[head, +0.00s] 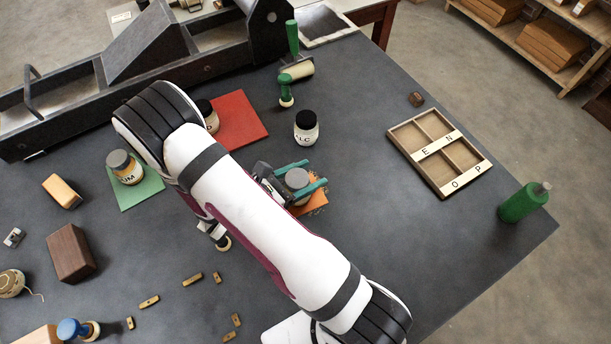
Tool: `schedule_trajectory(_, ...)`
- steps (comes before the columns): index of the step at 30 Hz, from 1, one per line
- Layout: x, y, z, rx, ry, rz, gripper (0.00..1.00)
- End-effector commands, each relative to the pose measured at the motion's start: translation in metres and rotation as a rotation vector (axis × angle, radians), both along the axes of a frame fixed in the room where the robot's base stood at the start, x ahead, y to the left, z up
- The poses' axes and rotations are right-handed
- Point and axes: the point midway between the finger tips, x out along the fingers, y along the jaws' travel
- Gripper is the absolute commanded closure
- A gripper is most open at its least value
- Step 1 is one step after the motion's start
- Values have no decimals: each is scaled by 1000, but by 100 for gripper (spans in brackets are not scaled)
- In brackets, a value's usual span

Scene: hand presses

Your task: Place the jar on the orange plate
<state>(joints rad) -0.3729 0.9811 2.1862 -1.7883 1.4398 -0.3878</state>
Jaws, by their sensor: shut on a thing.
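My gripper (314,174) has teal fingers, one on each side of a jar with a grey lid (298,180), and is shut on it. The jar looks upright. The orange plate (318,204) shows below and beside the jar, partly hidden by my gripper and arm. The jar is over or on this plate; I cannot tell whether its base touches it. The jar's label is hidden.
A black-lidded white jar (306,134) stands just behind my gripper. A red plate (243,118) and a green plate (150,186) each bear a jar. A divided wooden tray (476,178) and a green bottle (520,205) are at the right. The table between is clear.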

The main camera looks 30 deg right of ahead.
Motion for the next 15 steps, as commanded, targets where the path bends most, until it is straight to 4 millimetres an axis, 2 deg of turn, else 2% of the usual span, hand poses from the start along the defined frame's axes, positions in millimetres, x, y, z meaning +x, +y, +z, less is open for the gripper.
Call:
schedule_trajectory(10,0,0,-5,0,-3,1,100)
schedule_trajectory(11,1,0,-5,0,-3,1,32)
schedule_trajectory(15,1,0,-4,0,-3,1,7)
